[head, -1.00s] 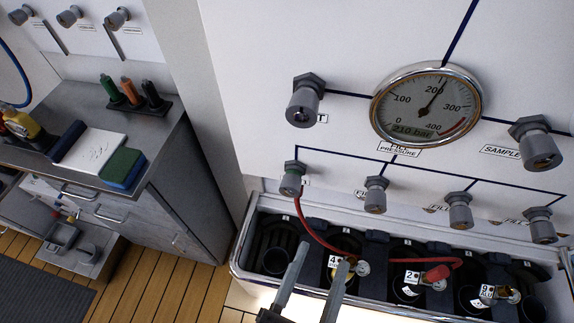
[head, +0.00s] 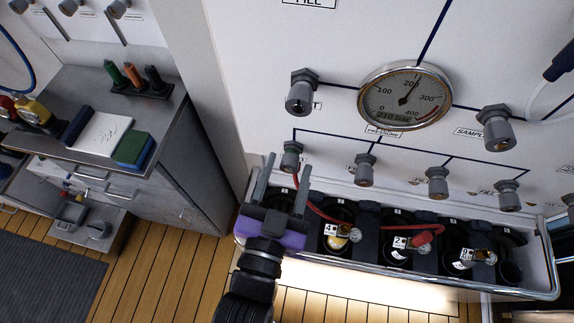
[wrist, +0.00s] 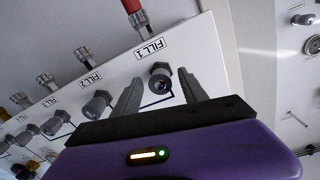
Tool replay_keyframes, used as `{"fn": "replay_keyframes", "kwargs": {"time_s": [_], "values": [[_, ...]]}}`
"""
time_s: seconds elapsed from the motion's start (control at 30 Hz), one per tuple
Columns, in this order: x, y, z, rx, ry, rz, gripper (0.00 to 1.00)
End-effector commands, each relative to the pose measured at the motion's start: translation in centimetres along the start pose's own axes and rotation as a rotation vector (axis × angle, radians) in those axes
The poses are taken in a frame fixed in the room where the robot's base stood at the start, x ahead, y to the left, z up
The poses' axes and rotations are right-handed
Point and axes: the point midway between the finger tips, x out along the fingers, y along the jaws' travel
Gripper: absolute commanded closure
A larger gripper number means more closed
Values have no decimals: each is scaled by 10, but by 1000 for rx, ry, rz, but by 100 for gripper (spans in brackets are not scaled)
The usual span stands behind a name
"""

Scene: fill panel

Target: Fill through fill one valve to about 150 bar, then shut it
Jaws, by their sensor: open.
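The fill one valve (head: 291,157) is a grey knob at the left end of the lower row. In the wrist view, its knob (wrist: 160,80) shows between my fingers beside the FILL 1 label (wrist: 152,48), with gaps on both sides. My gripper (head: 286,172) is open and empty, its fingers pointing at the panel around that knob. I cannot tell how deep the knob sits between them. The round pressure gauge (head: 405,95) reads 210 bar on its display. A red hose (head: 330,217) runs from below fill one to a red fitting (head: 423,235) at the cylinder labelled 2.
Other fill valves (head: 365,169) sit to the right in the row. Larger knobs flank the gauge, at left (head: 302,92) and right (head: 496,128). The cylinder trough's rim (head: 400,277) runs below. A grey bench (head: 75,85) stands left, with bare wooden floor (head: 190,255) between.

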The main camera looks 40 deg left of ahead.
Motion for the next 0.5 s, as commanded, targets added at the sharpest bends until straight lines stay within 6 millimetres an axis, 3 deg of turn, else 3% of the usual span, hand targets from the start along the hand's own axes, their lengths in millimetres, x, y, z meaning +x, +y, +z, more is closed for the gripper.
{"fn": "replay_keyframes", "kwargs": {"time_s": [0.33,0.5], "values": [[3,0,1,0,-1,-1,51],[3,0,1,0,-1,-1,85]]}}
